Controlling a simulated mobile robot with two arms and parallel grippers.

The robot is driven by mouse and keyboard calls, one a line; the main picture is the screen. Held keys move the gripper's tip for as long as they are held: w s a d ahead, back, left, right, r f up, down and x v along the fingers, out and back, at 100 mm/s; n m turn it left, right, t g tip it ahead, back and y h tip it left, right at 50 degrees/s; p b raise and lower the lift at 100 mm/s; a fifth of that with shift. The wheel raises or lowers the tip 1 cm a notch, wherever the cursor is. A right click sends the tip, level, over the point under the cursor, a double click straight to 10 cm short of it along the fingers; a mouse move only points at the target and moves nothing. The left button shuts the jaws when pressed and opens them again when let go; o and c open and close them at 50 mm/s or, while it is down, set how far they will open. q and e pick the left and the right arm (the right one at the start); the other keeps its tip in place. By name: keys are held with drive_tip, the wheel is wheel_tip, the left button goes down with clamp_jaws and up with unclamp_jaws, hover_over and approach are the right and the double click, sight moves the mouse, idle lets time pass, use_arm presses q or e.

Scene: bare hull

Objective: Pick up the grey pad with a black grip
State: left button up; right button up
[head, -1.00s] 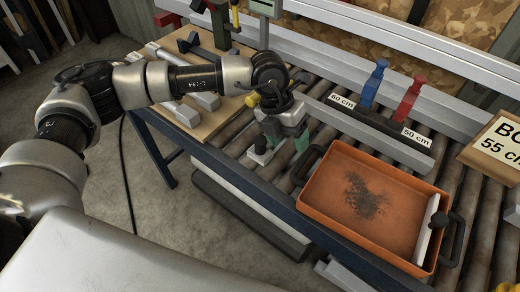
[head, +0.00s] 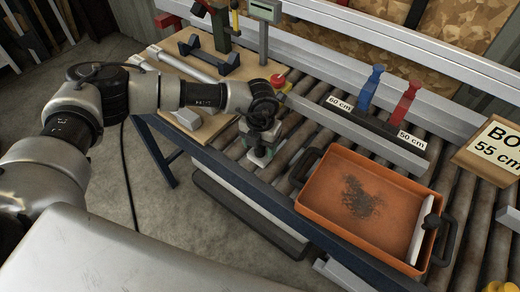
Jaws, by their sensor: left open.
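The grey pad (head: 258,158) lies on the rollers near the bench's front edge, left of the orange tray. Its black grip is mostly hidden behind my gripper. My left gripper (head: 262,146) points down right over the pad, open, with its green-tipped fingers close around the grip's place. I cannot tell whether the fingers touch it. My right gripper is not in view.
Blue (head: 371,88) and red (head: 404,102) upright stops stand behind. A wooden board (head: 213,125) with tools lies to the left.

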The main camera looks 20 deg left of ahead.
use_arm(q)
drive_tip(key=shift+f, duration=0.55)
drive_tip(key=c, duration=1)
drive_tip(key=shift+r, duration=0.2)
drive_tip(key=shift+r, duration=0.2)
drive_tip(key=r+b, duration=0.1)
drive_tip(key=r, duration=0.2)
drive_tip(key=shift+s+d+r+b, duration=0.2)
drive_tip(key=shift+d+r+b, duration=0.1)
drive_tip(key=shift+d+b, duration=0.1)
drive_tip(key=shift+s+d+r+b, duration=0.45)
drive_tip(key=shift+s+d+r, duration=0.5)
drive_tip(key=shift+d, duration=0.7)
drive_tip(key=shift+s+d+r+b, duration=0.4)
drive_tip(key=shift+s+d+r, duration=0.2)
drive_tip(key=shift+d+r, duration=0.85)
drive_tip(key=shift+s+d+r+b, duration=0.45)
drive_tip(key=shift+s+d+r, duration=0.45)
drive_tip(key=shift+d, duration=0.9)
